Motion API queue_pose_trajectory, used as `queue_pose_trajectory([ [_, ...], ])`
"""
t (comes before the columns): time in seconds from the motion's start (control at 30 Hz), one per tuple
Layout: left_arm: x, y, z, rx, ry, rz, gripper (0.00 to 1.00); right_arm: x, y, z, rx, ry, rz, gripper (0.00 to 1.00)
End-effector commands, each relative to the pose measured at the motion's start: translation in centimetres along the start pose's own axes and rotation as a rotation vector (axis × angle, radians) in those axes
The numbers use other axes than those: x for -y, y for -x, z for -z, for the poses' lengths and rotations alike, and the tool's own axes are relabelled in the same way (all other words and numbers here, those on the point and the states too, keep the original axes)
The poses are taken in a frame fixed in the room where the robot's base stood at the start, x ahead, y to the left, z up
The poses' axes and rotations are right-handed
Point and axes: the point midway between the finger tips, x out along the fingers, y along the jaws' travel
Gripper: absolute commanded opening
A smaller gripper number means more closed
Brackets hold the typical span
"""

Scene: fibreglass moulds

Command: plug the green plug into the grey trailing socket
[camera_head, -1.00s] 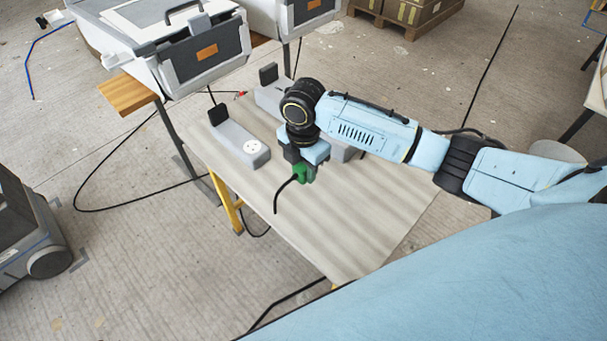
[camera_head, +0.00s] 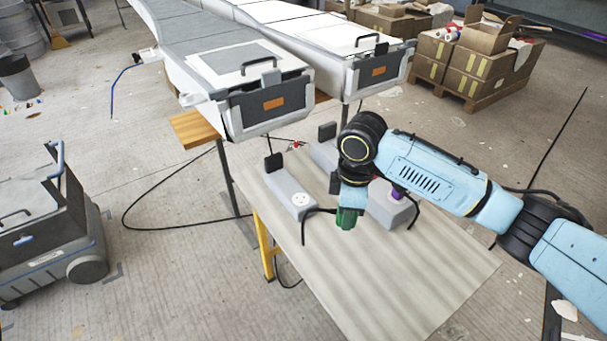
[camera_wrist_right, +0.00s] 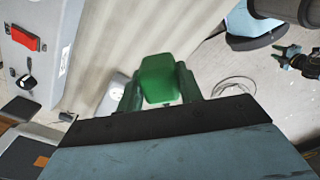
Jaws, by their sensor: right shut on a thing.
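My right gripper (camera_head: 348,202) points down over the table and is shut on the green plug (camera_head: 347,219). Its black cable loops out to the left and hangs. In the right wrist view the plug (camera_wrist_right: 158,80) sits between the fingers. A grey trailing socket (camera_head: 286,188) with a round white outlet lies to the left of the plug, apart from it. A second grey block (camera_head: 388,212) to the right holds a purple plug (camera_head: 397,194). A third grey block (camera_head: 322,153) lies behind, partly hidden by my arm. What looks like my left gripper (camera_wrist_right: 292,59) shows small in the right wrist view.
The table's (camera_head: 390,285) near part is clear. Large grey-white cases (camera_head: 262,105) stand behind the table. A wheeled grey machine (camera_head: 50,240) is on the left floor. Black cables cross the floor. Cartons (camera_head: 465,70) stand on a pallet at the back right.

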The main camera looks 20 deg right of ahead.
Motion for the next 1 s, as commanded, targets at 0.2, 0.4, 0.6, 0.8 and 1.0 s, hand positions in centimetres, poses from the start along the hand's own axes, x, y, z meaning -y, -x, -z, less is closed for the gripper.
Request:
queue_pose_trajectory([
  [0.2, 0.0, 0.0, 0.0, -0.001, 0.001, 0.0, 0.36, 0.6, 3.6, 0.2, -0.001, -0.412, -0.004, 0.16],
  [0.4, 0.0, 0.0, 0.1, -0.003, 0.001, 0.0, 0.36, 1.4, 6.3, 0.0, 0.007, -0.784, -0.005, 0.16],
  [0.6, 0.0, 0.0, 0.2, -0.005, 0.001, 0.0, 0.36, 2.2, 8.2, -0.3, 0.019, -1.055, -0.009, 0.16],
  [0.8, 0.0, 0.0, 0.2, -0.005, 0.001, 0.0, 0.36, 2.6, 8.8, -0.4, 0.024, -1.172, -0.012, 0.16],
  [1.0, 0.0, 0.0, 0.2, -0.005, 0.001, 0.0, 0.36, 2.6, 8.9, -0.5, 0.025, -1.183, -0.012, 0.16],
])
